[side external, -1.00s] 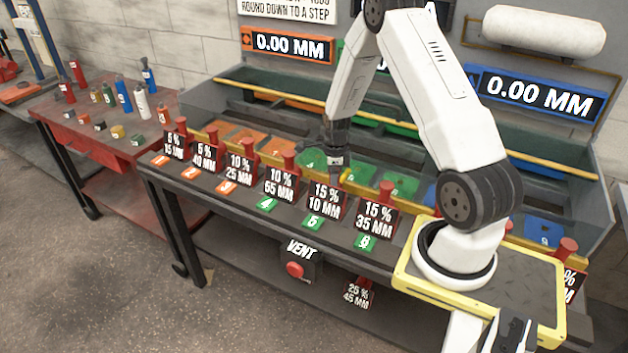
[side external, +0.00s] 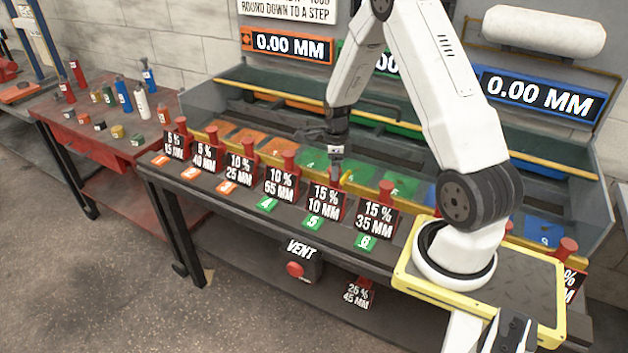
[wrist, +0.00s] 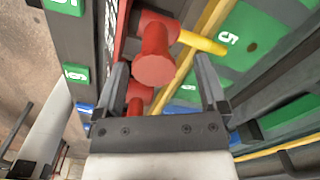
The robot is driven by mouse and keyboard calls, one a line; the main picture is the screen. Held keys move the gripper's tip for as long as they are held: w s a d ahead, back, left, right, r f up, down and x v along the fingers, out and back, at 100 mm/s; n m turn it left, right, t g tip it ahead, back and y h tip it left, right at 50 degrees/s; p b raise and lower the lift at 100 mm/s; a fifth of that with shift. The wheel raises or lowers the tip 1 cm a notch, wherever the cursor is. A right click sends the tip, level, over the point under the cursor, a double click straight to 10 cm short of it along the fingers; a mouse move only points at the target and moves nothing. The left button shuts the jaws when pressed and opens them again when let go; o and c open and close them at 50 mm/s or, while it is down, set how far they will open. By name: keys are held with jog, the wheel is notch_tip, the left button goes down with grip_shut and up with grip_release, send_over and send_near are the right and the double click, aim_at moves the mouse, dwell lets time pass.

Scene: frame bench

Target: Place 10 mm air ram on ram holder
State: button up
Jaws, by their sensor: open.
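My gripper (side external: 337,158) hangs over the front rail at station 5, by the sign reading 15 % 10 MM (side external: 323,203). In the wrist view, my gripper's (wrist: 162,72) fingers stand apart. A red round-ended valve (wrist: 155,60) with a yellow handle (wrist: 203,42) shows between and beyond them; contact cannot be told. Several small coloured cylinders and blocks stand on the red table (side external: 75,140) at the left, including a white one (side external: 142,104). Their labels are too small to read, so I cannot tell which is the 10 mm air ram. The ram holder cannot be identified.
The bench carries a row of signs and red valves along a yellow rail. Orange, green and blue numbered plates (side external: 398,187) lie behind it. A VENT box (side external: 296,268) with a red button hangs in front. Displays (side external: 290,43) stand at the back.

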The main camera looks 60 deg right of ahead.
notch_tip(320, 180, up, 9)
jog(key=shift+f, duration=0.2)
dwell(0.3)
jog(key=shift+a, duration=0.15)
dwell(0.4)
jog(key=shift+w+a+r+n, duration=0.1)
jog(key=shift+a+n, duration=0.2)
jog(key=s+a+r+n+t, duration=0.1)
jog(key=s+a+n, duration=0.2)
jog(key=a+n, duration=1)
jog(key=s+a+r+n+t, duration=0.1)
jog(key=s+a+r+n, duration=0.1)
jog(key=a+n, duration=1.1)
jog(key=shift+s+r+n+t, duration=0.25)
jog(key=shift+s+n, duration=0.35)
jog(key=shift+n, duration=1.5)
